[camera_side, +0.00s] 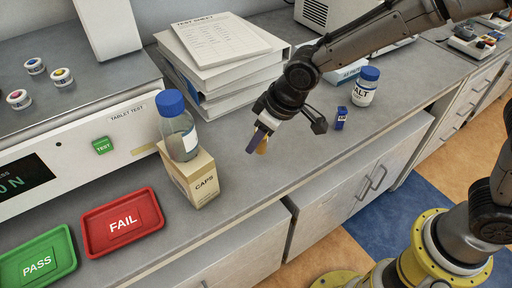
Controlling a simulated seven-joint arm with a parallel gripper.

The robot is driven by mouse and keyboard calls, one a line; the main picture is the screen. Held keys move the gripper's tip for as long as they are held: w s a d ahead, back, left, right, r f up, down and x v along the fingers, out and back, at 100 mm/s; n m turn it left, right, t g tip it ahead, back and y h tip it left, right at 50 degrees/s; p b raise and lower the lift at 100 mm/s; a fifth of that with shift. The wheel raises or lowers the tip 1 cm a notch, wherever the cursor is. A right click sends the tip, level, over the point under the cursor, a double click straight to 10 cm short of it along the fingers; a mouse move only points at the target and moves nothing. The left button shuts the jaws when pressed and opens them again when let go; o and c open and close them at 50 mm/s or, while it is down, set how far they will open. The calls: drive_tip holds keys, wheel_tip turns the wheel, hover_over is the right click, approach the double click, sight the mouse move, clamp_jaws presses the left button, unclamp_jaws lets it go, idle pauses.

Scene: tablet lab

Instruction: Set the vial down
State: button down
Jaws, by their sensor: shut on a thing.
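My gripper (261,140) hangs above the bench in the middle of the view, to the right of the CAPS box, pointing down. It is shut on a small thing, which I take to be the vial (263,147). Only a bit of amber colour shows beside a purple-blue piece at the fingertips; the rest is hidden or too small to make out. I cannot tell how far its lower end is from the bench top (235,180).
A CAPS box (202,186) with a blue-capped bottle (179,130) on it stands left of my gripper. A red FAIL tray (122,222) and green PASS tray (36,264) lie at left. Binders (215,80) are behind; a salt jar (365,88) and small blue item (340,118) stand right.

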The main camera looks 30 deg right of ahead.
sight(256, 150)
drive_tip(key=shift+w+a+f, duration=0.1)
drive_tip(key=shift+w+f, duration=0.1)
drive_tip(key=shift+f, duration=1.6)
drive_tip(key=shift+f, duration=0.1)
drive_tip(key=c, duration=0.5)
unclamp_jaws()
drive_tip(key=shift+c, duration=0.2)
drive_tip(key=shift+r, duration=0.2)
drive_tip(key=v, duration=1.2)
